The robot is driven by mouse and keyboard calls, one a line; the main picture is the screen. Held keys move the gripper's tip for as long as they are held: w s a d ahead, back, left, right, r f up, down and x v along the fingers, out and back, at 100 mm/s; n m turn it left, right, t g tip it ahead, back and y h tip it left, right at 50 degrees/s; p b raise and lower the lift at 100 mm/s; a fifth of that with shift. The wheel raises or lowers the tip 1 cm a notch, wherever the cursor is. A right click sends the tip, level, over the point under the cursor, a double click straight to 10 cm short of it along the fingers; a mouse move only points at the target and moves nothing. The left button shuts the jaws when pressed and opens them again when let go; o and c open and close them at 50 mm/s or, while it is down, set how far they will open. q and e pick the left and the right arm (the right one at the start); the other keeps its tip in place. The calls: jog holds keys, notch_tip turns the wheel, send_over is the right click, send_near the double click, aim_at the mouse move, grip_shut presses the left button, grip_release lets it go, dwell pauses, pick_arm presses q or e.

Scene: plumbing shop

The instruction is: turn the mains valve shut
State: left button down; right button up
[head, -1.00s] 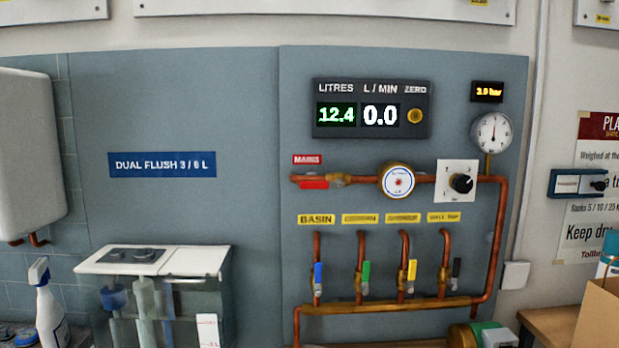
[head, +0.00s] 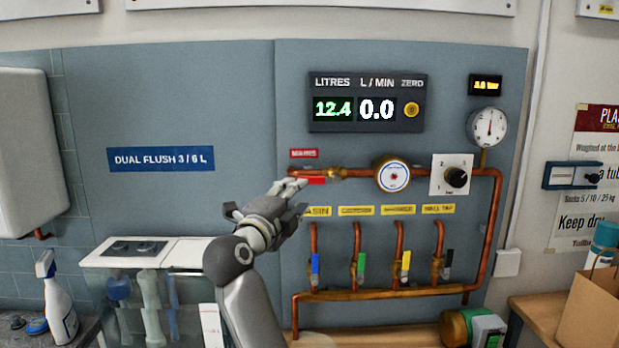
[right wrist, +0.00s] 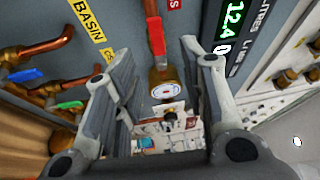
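The mains valve is a red lever (head: 318,180) on the horizontal copper pipe below the red MAINS label (head: 304,153). The lever lies along the pipe. My right gripper (head: 290,190) is at the left end of this pipe, just left of and in front of the lever, partly covering the pipe end. In the right wrist view the fingers (right wrist: 155,60) are spread wide, with the red lever (right wrist: 155,35) showing in the gap between them. I see no clear contact. The flow display (head: 367,101) reads 12.4 litres and 0.0 L/min. My left gripper is out of view.
A round meter (head: 392,175), a black regulator knob (head: 456,177) and a pressure gauge (head: 486,127) sit right of the lever. Several branch taps with coloured levers, such as the blue one (head: 315,268), hang below. A clear cistern model (head: 150,290) stands at lower left.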

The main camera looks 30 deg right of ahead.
aim_at(309, 182)
jog(key=shift+y, duration=0.6)
jog(key=p+x, duration=0.1)
jog(key=x, duration=0.2)
jog(key=p+x, duration=0.1)
jog(key=x, duration=0.2)
jog(key=p+x, duration=0.1)
jog(key=x, duration=0.2)
jog(key=shift+w+r, duration=0.15)
jog(key=shift+r, duration=0.25)
jog(key=shift+w+d+f, duration=0.1)
jog(key=shift+w+d, duration=0.3)
jog(key=shift+d, duration=0.15)
grip_shut()
